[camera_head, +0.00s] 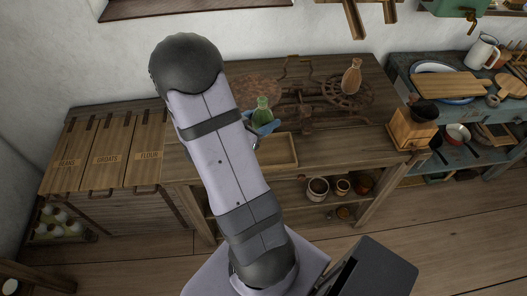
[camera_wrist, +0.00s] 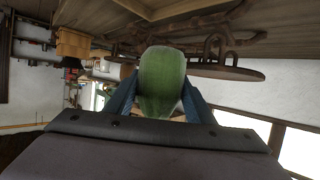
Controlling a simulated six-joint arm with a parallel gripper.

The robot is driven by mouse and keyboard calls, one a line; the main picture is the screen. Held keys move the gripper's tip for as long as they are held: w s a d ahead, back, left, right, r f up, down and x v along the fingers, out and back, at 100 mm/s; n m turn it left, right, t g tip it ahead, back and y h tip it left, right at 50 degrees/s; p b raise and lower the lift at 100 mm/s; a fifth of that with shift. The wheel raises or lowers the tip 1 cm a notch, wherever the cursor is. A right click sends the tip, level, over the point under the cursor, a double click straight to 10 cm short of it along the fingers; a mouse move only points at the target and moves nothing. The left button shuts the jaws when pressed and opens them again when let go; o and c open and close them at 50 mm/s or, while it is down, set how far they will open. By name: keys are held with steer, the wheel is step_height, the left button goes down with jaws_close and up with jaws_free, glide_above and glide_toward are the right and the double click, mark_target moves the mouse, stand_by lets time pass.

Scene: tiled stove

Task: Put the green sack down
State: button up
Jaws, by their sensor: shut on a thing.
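The green sack (camera_head: 263,109) is held upright over the workbench, and it fills the middle of the wrist view (camera_wrist: 162,78). My gripper (camera_head: 265,124) has its blue fingers shut around the sack; they show on both sides of it in the wrist view (camera_wrist: 160,100). In the head view the sack overlaps the front of the left round pan (camera_head: 255,86) of a rusty balance scale (camera_head: 308,110). I cannot tell how high it is above the bench. My forearm hides part of the bench to the left.
A tan sack (camera_head: 352,76) stands on the scale's right pan (camera_head: 347,95). A shallow wooden tray (camera_head: 278,165) lies at the bench's front, partly behind my arm. A coffee grinder (camera_head: 413,125) stands at the right end. Labelled wooden bins (camera_head: 105,150) stand left.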

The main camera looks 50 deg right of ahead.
steer(key=shift+s+a+f, duration=0.25)
steer(key=shift+s+a, duration=0.1)
steer(key=shift+s, duration=0.1)
glide_above(263, 153)
steer(key=shift+s+f, duration=0.1)
steer(key=shift+f, duration=4.85)
steer(key=o, duration=1.3)
steer(key=shift+f, duration=0.15)
steer(key=shift+c, duration=0.2)
steer(key=shift+r, duration=0.25)
steer(key=b+v, duration=0.1)
steer(key=v, duration=1)
steer(key=shift+a+b, duration=0.3)
steer(key=shift+a, duration=0.1)
steer(key=shift+r, duration=0.15)
